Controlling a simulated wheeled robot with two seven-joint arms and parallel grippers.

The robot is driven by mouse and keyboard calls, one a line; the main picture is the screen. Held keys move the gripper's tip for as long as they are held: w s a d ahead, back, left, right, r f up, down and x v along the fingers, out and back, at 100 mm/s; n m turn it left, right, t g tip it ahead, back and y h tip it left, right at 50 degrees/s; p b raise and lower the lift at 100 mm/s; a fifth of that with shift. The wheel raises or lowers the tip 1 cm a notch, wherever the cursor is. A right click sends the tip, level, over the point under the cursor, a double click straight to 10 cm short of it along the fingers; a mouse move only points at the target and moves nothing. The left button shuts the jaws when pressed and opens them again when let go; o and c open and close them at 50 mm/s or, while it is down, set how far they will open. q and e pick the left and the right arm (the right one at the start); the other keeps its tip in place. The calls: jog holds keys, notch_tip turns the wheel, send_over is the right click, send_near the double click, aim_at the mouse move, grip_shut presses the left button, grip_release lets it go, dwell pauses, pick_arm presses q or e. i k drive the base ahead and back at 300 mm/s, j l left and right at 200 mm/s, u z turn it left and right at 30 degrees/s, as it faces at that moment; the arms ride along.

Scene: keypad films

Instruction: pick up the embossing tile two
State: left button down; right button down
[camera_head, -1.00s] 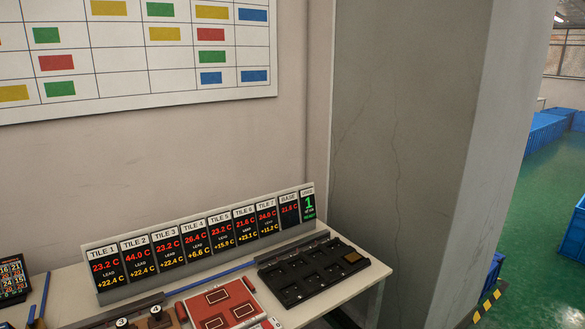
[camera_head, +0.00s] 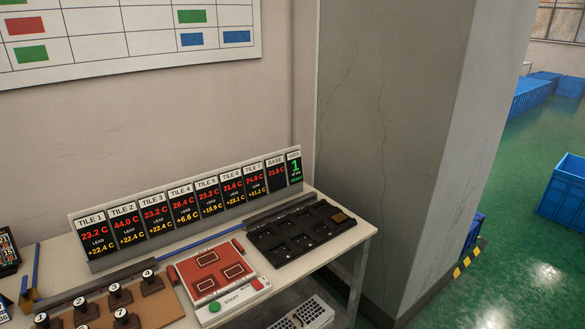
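Tile two (camera_head: 79,306) is a dark piece with a round white top marked 2. It stands in a brown wooden board (camera_head: 168,308) at the lower left of the table. Tiles 1 (camera_head: 42,321), 3 (camera_head: 114,291), 4 (camera_head: 148,279) and 7 (camera_head: 121,318) stand around it, partly cut by the frame's bottom edge. The display row (camera_head: 190,213) behind shows TILE 2 at 44.0 C, above the other tiles' readings. Neither of my grippers is in view.
A red and white press unit (camera_head: 217,277) with a green START button (camera_head: 214,306) sits right of the board. A black tray with slots (camera_head: 300,231) lies at the table's right end. A blue bar (camera_head: 36,266) stands at left. A grey pillar (camera_head: 390,150) rises behind.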

aim_at(83, 312)
jog(key=u, duration=1.4)
